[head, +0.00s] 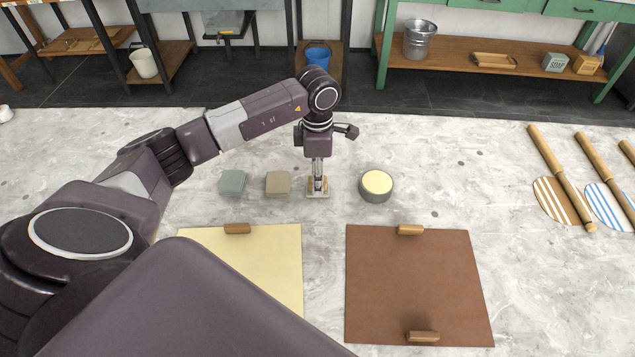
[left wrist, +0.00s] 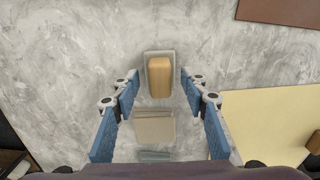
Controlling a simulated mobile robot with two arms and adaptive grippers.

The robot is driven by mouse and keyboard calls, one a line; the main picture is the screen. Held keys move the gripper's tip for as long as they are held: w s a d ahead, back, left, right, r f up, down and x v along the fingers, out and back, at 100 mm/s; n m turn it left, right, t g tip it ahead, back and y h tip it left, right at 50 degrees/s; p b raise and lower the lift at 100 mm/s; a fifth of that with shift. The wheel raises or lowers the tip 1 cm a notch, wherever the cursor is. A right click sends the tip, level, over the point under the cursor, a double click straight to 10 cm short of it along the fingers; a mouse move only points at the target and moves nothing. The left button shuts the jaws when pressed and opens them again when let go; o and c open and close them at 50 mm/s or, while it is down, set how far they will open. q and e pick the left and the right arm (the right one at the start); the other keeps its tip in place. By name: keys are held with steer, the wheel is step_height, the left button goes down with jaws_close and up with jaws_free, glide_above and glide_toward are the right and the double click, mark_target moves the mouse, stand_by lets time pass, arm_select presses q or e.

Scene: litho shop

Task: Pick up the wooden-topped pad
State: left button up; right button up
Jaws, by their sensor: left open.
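The wooden-topped pad (left wrist: 160,77) has a tan wooden block on a pale grey base and rests on the grey table. In the head view the pad (head: 318,194) shows only in part, because my left gripper (head: 318,181) is directly over it. In the left wrist view my left gripper (left wrist: 158,84) is open, with one blue finger on each side of the pad's line. The pad shows between and just beyond the fingertips, with a gap on both sides. I cannot tell the exact height of the fingertips above the table. My right gripper is not in view.
Left of the pad lie a beige block (head: 278,184) and a grey-green block (head: 233,182). A round cream-topped tin (head: 376,185) stands close on the right. A yellow sheet (head: 270,255) and a brown sheet (head: 415,285) lie nearer. Striped paddles (head: 560,200) lie far right.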

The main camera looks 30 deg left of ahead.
arm_select(q)
steer(key=shift+f, duration=0.65)
jaws_close()
step_height(320, 180, up, 20)
steer(key=b, duration=0.1)
steer(key=shift+b, duration=0.3)
